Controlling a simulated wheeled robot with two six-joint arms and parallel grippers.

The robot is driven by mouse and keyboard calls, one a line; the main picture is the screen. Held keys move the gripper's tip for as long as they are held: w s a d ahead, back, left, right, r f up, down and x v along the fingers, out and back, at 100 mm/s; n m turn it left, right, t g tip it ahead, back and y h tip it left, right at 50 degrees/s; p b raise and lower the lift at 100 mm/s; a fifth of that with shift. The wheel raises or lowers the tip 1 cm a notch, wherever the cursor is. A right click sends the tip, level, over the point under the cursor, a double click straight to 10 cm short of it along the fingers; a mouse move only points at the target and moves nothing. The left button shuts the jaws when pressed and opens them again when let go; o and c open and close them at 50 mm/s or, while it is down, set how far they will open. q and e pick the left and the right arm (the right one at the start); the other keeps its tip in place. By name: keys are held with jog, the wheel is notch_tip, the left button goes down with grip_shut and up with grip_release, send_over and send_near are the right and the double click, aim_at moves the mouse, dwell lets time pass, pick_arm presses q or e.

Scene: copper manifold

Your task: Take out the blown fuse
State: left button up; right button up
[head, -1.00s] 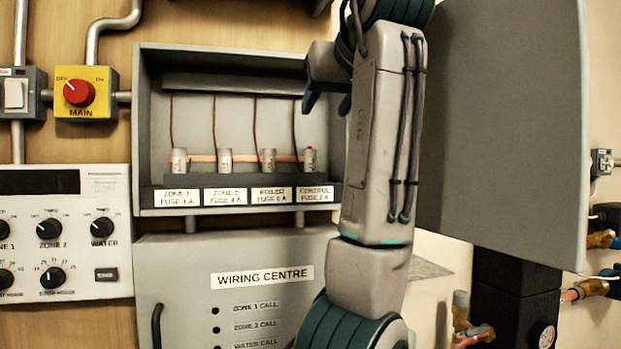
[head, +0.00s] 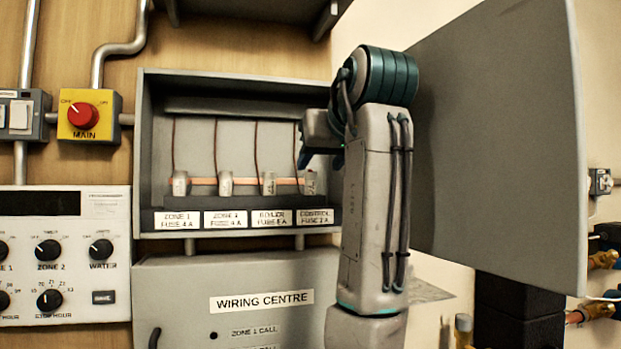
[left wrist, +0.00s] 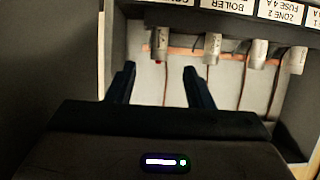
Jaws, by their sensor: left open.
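Several pale fuses stand in a row in the open grey fuse box (head: 145,150), each with a wire above it. The rightmost, the control fuse (head: 309,182), stands over the label CONTROL. My left gripper (head: 319,160) is open and empty, just above the control fuse in the head view. In the left wrist view its fingers (left wrist: 159,68) are spread, with that fuse beyond the gap between the tips. My right gripper is not in view.
The box's open grey door (head: 500,150) stands close to the right of my left arm. A yellow MAIN switch (head: 88,115) with a red knob is at left, above a white control panel (head: 65,255). The wiring centre (head: 235,275) lies below the fuse box.

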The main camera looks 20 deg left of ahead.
aim_at(313, 175)
pick_arm(q)
jog(key=x, duration=0.3)
jog(key=p+x, duration=0.1)
jog(key=x, duration=0.4)
jog(key=shift+w, duration=0.15)
jog(key=shift+d+r, duration=0.1)
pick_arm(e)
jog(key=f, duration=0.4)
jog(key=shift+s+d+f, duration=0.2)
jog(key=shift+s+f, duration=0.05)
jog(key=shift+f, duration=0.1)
pick_arm(q)
grip_shut()
